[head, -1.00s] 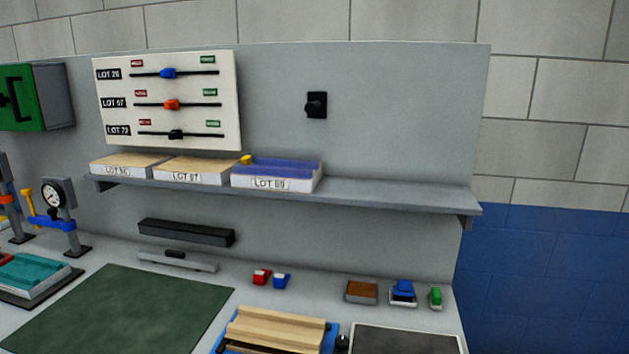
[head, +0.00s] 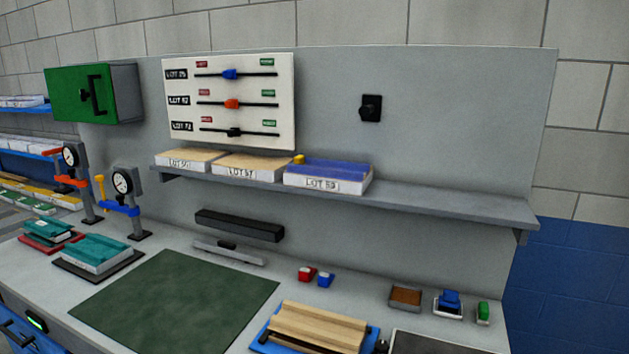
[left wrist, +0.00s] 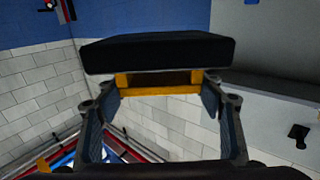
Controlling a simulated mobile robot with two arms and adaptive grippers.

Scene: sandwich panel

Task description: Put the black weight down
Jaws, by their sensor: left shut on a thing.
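The black weight (left wrist: 160,52) is a dark slab with a yellow handle (left wrist: 160,90), and it shows in the left wrist view. My left gripper (left wrist: 161,82) is shut on the handle, with one finger at each end of it. The slab lies beyond the fingertips and appears held clear of any surface. Neither the weight nor my left gripper shows in the head view. My right gripper is in no view.
The bench has a bare green mat (head: 176,302). Beside it are teal panels on a black plate (head: 70,268), a wooden block (head: 318,325) on a blue base and small trays (head: 405,298). A shelf (head: 430,205) holds lot-labelled panels. Clamps with gauges (head: 123,181) stand left.

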